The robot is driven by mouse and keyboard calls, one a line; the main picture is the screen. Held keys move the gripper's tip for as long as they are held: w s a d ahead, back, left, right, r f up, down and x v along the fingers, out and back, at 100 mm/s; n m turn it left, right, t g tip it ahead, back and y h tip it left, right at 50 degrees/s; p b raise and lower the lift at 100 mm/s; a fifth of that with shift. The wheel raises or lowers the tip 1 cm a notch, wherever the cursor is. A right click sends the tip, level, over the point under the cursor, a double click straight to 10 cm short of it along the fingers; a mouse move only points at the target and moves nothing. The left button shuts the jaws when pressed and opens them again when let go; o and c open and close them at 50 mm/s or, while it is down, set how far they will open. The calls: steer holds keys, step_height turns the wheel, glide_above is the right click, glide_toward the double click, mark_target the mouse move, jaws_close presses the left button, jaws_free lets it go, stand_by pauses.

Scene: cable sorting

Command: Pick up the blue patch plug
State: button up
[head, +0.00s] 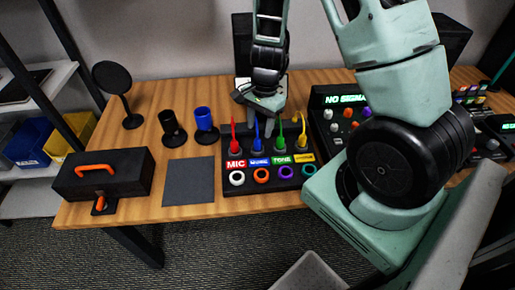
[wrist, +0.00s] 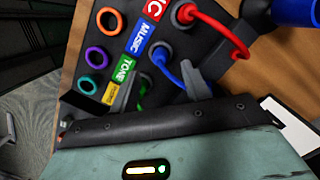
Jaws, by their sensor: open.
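The blue patch plug (head: 257,144) stands upright in the dark patch panel (head: 232,210), behind the blue MUSIC label, between the red plug (head: 234,140) and the green plug (head: 279,143). My gripper (head: 264,110) is above and behind the plugs. In the wrist view my gripper (wrist: 158,80) is open and empty, its two grey fingers apart. The blue plug (wrist: 163,66) shows between and just beyond the fingertips there. Part of the green plug (wrist: 144,94) also shows between the fingers; the rest of it is hidden.
A yellow plug (head: 300,136) stands at the panel's right end. Coloured ring sockets line its front, including an orange one (head: 262,175). A mixer (head: 326,103) is close on the right.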

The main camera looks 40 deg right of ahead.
mark_target(258, 140)
steer(key=shift+s+a+f, duration=0.1)
steer(key=shift+a+f, duration=0.1)
steer(key=shift+f, duration=1.25)
steer(key=shift+a+f, duration=0.15)
steer(key=shift+f, duration=1.25)
jaws_close()
